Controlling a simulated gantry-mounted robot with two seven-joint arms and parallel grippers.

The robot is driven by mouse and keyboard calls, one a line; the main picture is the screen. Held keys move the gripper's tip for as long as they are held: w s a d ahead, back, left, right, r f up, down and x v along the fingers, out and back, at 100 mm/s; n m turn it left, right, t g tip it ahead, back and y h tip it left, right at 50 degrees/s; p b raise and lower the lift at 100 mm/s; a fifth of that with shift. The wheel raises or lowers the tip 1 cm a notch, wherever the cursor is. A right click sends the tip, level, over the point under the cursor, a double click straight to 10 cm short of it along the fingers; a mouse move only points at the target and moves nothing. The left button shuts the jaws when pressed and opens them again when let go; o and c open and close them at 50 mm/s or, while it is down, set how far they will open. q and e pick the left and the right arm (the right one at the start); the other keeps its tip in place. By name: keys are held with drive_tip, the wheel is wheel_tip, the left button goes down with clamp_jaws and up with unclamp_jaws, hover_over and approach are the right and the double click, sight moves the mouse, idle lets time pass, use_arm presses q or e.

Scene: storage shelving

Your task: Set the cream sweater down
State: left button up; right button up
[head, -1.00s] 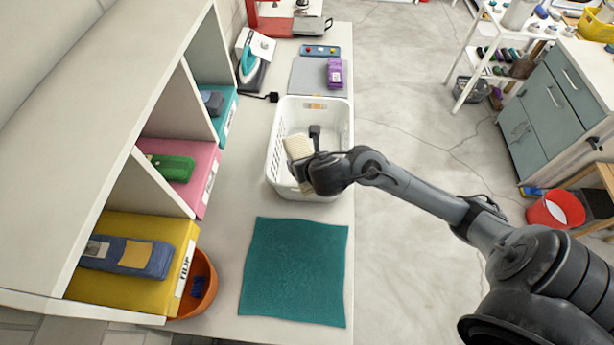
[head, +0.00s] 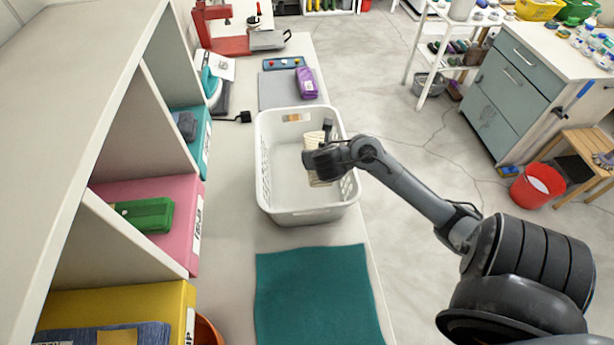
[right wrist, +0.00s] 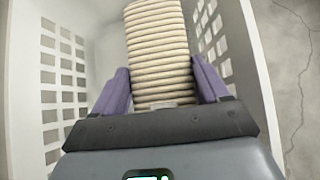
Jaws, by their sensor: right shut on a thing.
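The cream sweater (head: 316,143) is a ribbed, folded bundle, seen at the right side of the white laundry basket (head: 284,208). In the right wrist view the sweater (right wrist: 158,45) stretches away between the two purple fingers of my right gripper (right wrist: 163,92), which is shut on its near end. The slotted basket walls (right wrist: 58,85) rise on both sides of it. In the head view my right gripper (head: 318,158) is over the basket and hides part of the sweater. I cannot tell whether the sweater touches the basket floor. My left gripper is not in view.
A teal cloth (head: 315,295) lies flat on the counter in front of the basket. Shelves at left hold yellow, pink (head: 188,235) and teal bins. A purple folded item (head: 307,83) lies on a grey mat behind the basket. Bare counter shows left of the basket.

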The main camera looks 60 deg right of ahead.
wheel_tip(320, 180, down, 4)
drive_tip(key=shift+s+r+b, duration=0.1)
drive_tip(key=shift+s+b, duration=0.05)
drive_tip(key=shift+b, duration=0.8)
drive_tip(key=shift+f+b, duration=1.35)
drive_tip(key=shift+f, duration=0.7)
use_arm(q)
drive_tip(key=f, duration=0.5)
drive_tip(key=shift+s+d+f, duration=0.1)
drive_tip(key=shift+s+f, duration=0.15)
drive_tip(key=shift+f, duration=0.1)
use_arm(e)
drive_tip(key=shift+r, duration=0.1)
drive_tip(key=o, duration=1)
drive_tip(key=shift+c, duration=0.2)
